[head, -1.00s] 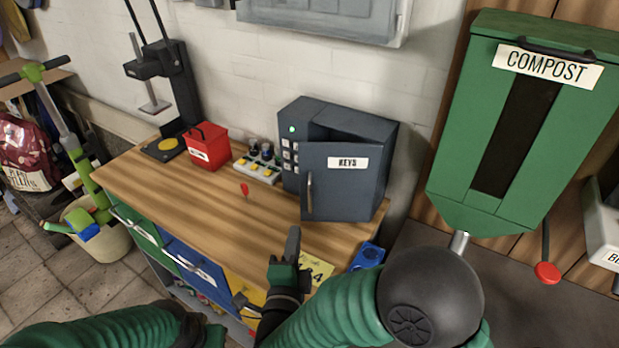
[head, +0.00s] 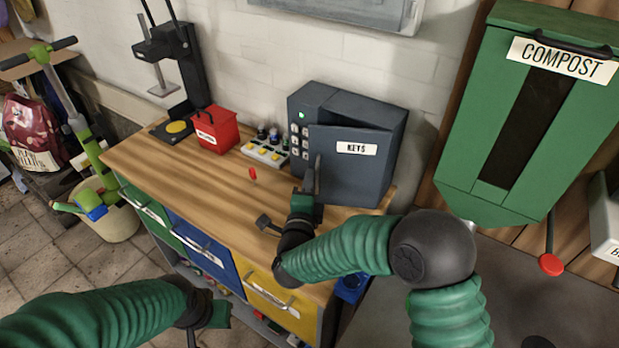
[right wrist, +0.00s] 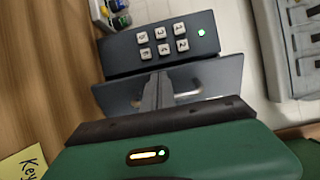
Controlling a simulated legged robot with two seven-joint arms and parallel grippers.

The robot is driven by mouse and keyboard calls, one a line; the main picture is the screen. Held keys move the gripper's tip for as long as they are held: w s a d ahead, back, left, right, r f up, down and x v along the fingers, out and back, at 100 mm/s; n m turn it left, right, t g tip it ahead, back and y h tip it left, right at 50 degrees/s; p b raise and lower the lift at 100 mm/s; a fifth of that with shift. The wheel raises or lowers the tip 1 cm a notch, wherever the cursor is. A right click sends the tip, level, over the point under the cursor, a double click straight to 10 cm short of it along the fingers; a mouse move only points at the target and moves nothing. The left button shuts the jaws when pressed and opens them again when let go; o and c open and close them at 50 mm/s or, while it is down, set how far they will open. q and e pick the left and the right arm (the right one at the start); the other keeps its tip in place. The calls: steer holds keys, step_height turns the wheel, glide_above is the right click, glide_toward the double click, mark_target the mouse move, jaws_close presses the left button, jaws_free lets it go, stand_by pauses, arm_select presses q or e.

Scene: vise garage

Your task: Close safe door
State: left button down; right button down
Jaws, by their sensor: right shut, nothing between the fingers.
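The dark blue-grey safe (head: 318,92) stands at the back right of the wooden workbench. Its door (head: 352,172), labelled KEYS, is partly open, with a dark gap above its top edge. In the right wrist view the keypad front (right wrist: 200,52) and the door (right wrist: 220,75) show close ahead. My right gripper (head: 315,165) is shut and empty, at the door's left edge and over its handle area. Contact with the door cannot be told. My left gripper (head: 218,314) is low at the front left, away from the safe; its fingers are not clear.
The workbench (head: 200,185) holds a red box (head: 215,132), a button panel (head: 266,152), a small red object (head: 252,174) and a black press (head: 180,70). A green compost bin (head: 470,150) hangs at the right. The bench's left middle is clear.

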mark_target(312, 163)
steer(key=shift+w+a, duration=0.15)
steer(key=shift+w, duration=0.05)
steer(key=w+b, duration=0.1)
steer(key=w, duration=0.1)
steer(key=w+m+h+b, duration=0.1)
steer(key=w+h+b, duration=0.1)
steer(key=w, duration=0.1)
steer(key=shift+w+d+f+b, duration=0.25)
steer(key=shift+w+d+b, duration=0.05)
steer(key=shift+w+d, duration=0.1)
steer(key=shift+w, duration=0.2)
steer(key=shift+d+r, duration=0.1)
steer(key=shift+r, duration=0.15)
steer(key=shift+s, duration=0.1)
steer(key=shift+f, duration=0.1)
